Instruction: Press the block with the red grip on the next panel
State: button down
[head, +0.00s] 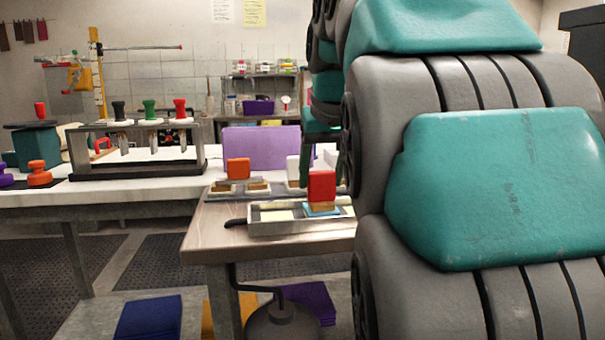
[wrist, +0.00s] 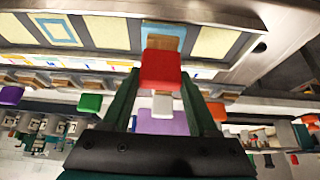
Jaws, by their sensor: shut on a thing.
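The block with the red grip (head: 321,187) has a wooden body and a light-blue base. It is upright over a pale metal tray (head: 262,229) on the wooden table. In the wrist view my gripper (wrist: 160,77) is shut on the red grip (wrist: 161,70), one finger on each side. In that view a cream panel (wrist: 107,32) lies left of the block and another cream panel (wrist: 213,42) lies right of it. Further left is a panel with a blue square outline (wrist: 57,30). The block hides what is under it; I cannot tell whether its base touches.
An orange-gripped block (head: 238,168) and a white-gripped block (head: 293,168) stand behind the tray. A purple box or board (head: 262,148) is behind them. A rack (head: 200,160) with several coloured handles stands on the white table at left. My arm covers the right side of the head view.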

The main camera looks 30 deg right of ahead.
jog(key=shift+r+p, duration=1.55)
jog(key=shift+r, duration=1.85)
